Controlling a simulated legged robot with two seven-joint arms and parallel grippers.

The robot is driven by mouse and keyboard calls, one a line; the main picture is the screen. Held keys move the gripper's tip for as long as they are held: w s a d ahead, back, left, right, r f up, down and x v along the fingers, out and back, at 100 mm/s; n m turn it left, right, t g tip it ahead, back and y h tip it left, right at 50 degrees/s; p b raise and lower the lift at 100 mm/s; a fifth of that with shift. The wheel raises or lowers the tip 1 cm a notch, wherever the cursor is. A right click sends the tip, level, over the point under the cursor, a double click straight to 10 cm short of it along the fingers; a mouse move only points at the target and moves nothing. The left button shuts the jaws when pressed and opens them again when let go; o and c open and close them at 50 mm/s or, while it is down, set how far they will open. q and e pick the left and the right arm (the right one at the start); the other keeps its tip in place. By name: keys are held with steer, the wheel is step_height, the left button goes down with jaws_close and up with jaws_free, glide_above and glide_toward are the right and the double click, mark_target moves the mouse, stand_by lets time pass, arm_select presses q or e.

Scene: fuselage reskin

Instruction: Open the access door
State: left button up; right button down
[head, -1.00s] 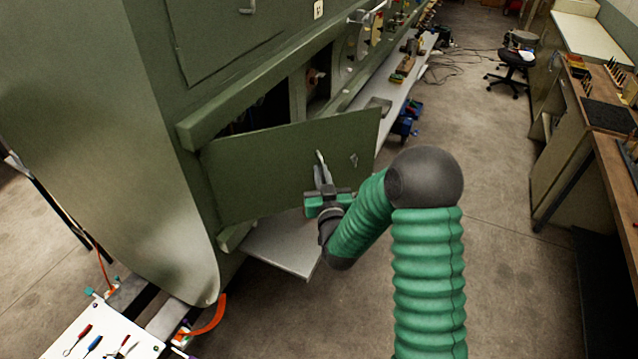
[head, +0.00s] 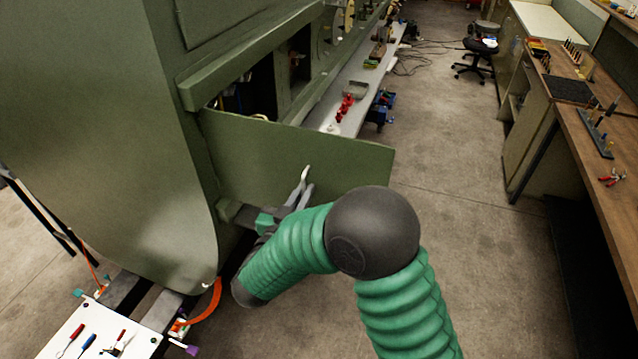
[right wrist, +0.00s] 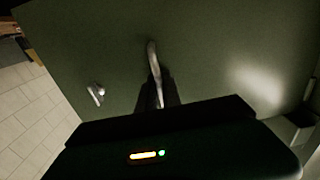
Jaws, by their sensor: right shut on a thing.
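The green access door (head: 345,165) is hinged at its left side on the fuselage and stands swung outward, with the opening (head: 262,88) showing behind it. My right gripper (head: 300,188) is at the door's outer face, shut on the door's metal handle (head: 305,174). In the right wrist view the curved handle (right wrist: 154,65) runs down between the dark fingers (right wrist: 157,95), and the door face (right wrist: 215,45) fills most of the picture. A small metal latch (right wrist: 96,93) sits on the door left of the handle. My left gripper is not in view.
The fuselage side (head: 95,130) rises at the left. A shelf (head: 345,115) with red parts and tools runs along it behind the door. A white tool board (head: 85,335) is at the lower left. A workbench (head: 600,130) stands at the right. The floor between (head: 460,170) is clear.

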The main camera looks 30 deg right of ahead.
steer(key=shift+s+a, duration=0.4)
steer(key=shift+a, duration=0.3)
steer(key=c, duration=1.8)
jaws_free()
steer(key=shift+w, duration=0.1)
